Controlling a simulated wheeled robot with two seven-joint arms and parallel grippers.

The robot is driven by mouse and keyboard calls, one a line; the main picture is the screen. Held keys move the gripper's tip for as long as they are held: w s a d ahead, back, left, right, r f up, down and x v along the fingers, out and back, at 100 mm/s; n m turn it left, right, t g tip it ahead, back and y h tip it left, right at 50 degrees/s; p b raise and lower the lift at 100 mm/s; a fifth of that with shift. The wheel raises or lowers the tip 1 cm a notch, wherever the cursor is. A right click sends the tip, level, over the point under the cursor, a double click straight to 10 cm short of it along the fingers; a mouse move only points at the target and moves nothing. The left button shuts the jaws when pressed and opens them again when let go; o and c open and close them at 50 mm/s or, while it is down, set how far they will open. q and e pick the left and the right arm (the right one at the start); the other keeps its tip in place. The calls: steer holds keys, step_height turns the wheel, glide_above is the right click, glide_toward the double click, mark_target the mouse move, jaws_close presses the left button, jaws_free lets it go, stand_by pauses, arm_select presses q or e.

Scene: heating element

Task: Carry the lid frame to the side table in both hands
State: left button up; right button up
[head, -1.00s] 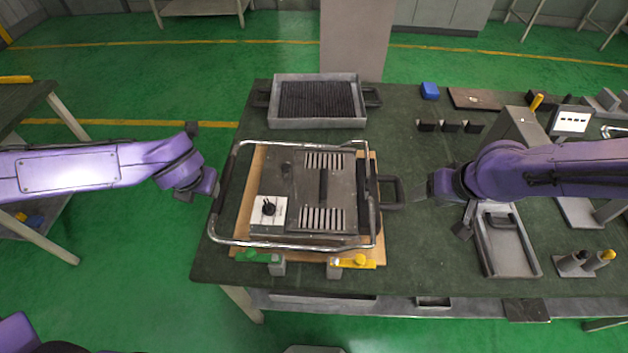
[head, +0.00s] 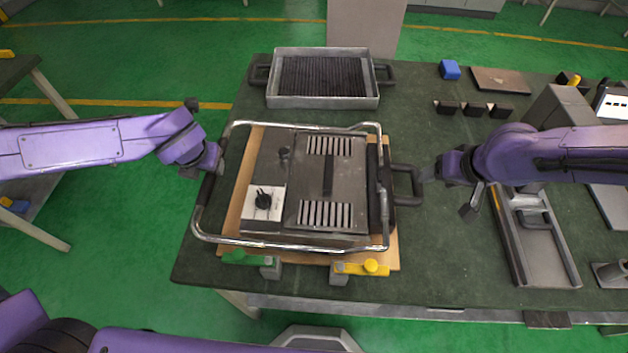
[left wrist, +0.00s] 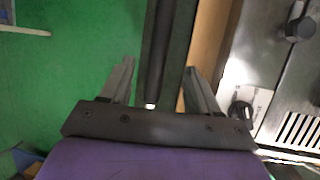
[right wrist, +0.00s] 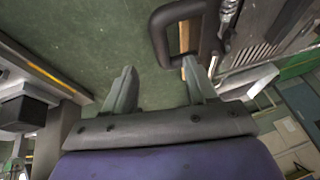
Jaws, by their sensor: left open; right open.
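The lid frame (head: 300,248) is a chrome tube loop around a grey metal heating unit (head: 330,180) on the bench. Its dark left grip (head: 203,190) also shows in the left wrist view (left wrist: 158,50). My left gripper (head: 214,165) is open at that grip; in the left wrist view its fingers (left wrist: 160,67) appear on either side of it. My right gripper (head: 447,192) is open and empty, just right of a black loop handle (head: 417,185). In the right wrist view the handle (right wrist: 158,35) lies beyond the fingers (right wrist: 158,66). A table (head: 22,70), possibly the side table, stands at the left edge.
A green clamp (head: 245,258) and a yellow clamp (head: 362,268) sit at the unit's front edge. A ribbed tray (head: 320,101) lies behind it. A grey holder (head: 540,245) stands to the right. Green floor separates the bench and the left table.

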mark_target(417, 185)
arm_select(q)
steer(key=x, duration=1)
arm_select(e)
steer(key=x, duration=1)
steer(key=shift+a, duration=0.1)
arm_select(q)
steer(key=shift+a, duration=0.1)
jaws_close()
arm_select(e)
jaws_close()
arm_select(q)
steer(key=shift+r, duration=0.1)
